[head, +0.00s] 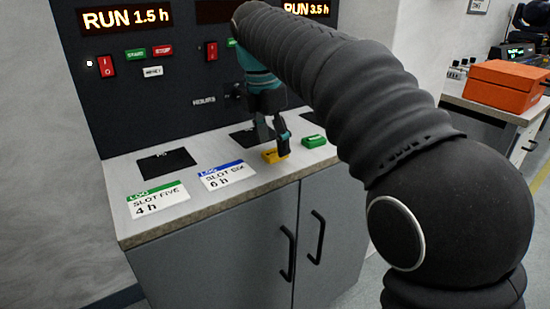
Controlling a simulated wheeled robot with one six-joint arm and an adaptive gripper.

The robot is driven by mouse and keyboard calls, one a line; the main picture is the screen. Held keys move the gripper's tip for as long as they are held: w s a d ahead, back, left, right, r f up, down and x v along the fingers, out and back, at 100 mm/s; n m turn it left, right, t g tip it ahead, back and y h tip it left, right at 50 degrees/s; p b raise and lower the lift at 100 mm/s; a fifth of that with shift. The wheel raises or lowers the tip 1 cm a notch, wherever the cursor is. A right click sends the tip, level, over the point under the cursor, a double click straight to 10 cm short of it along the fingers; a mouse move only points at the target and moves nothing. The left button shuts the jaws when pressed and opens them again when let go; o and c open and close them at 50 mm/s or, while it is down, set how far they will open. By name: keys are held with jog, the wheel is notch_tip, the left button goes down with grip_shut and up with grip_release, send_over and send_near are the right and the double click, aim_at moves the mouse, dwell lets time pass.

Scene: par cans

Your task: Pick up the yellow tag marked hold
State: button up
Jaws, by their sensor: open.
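The yellow tag (275,156) lies on the light countertop near its front edge, to the left of a green tag (314,142). Its marking is too small to read. My gripper (273,143) points down at the yellow tag, its fingertips just above or beside it. It is open. One dark finger is over the tag's right side, and I cannot tell whether it touches the tag. My dark arm comes in from the right and hides part of the panel behind.
A black control panel (140,105) rises behind. An orange box (505,85) stands on a bench at right.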

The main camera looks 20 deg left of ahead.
jog(key=shift+d+f, duration=0.1)
jog(key=shift+f, duration=0.85)
jog(key=c, duration=1)
